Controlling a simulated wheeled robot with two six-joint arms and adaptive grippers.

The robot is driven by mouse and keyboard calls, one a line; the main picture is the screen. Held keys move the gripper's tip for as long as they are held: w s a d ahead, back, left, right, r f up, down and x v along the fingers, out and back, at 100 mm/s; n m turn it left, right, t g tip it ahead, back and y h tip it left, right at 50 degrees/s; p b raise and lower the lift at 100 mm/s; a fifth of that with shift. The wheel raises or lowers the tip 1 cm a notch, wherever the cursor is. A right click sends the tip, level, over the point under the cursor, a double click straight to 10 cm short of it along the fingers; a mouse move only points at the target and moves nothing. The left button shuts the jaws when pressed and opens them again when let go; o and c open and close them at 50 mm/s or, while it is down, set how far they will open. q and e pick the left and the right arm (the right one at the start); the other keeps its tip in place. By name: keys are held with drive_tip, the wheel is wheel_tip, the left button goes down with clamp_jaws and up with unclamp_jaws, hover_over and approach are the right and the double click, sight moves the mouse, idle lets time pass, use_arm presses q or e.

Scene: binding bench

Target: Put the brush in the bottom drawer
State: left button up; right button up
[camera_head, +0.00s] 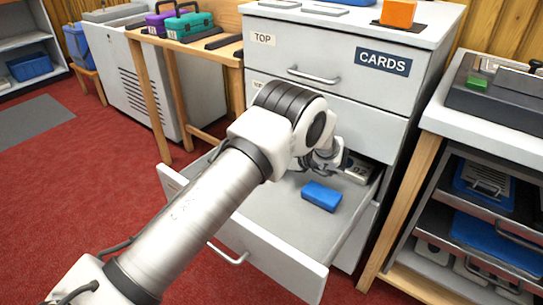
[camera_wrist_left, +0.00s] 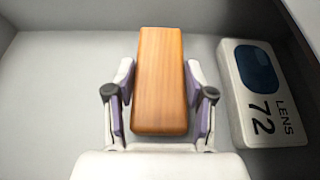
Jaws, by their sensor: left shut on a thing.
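The arm of my left gripper (camera_head: 322,165) reaches into an open grey drawer (camera_head: 262,185) below two shut drawers of the grey cabinet. In the left wrist view my left gripper (camera_wrist_left: 160,100) is shut on a block-shaped wooden thing, which looks like the brush (camera_wrist_left: 160,75). No bristles show, and the head view does not show it clearly because my arm covers it. The wrist view shows the thing over the grey drawer floor; I cannot tell whether it touches it. My right gripper is not in view.
A white box marked LENS 72 (camera_wrist_left: 262,92) lies to the right of my left gripper. A blue block (camera_head: 321,196) lies nearer the drawer front. A bench (camera_head: 440,118) with trays stands close on the right. The drawer's front part has free floor.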

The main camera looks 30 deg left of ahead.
use_arm(q)
drive_tip(key=shift+f, duration=0.15)
drive_tip(key=o, duration=1.2)
drive_tip(key=shift+o, duration=0.2)
drive_tip(key=shift+r, duration=0.2)
drive_tip(key=shift+d+r, duration=0.15)
drive_tip(key=shift+d, duration=0.2)
drive_tip(key=p+v, duration=0.2)
drive_tip(key=v, duration=0.9)
drive_tip(key=shift+p, duration=0.3)
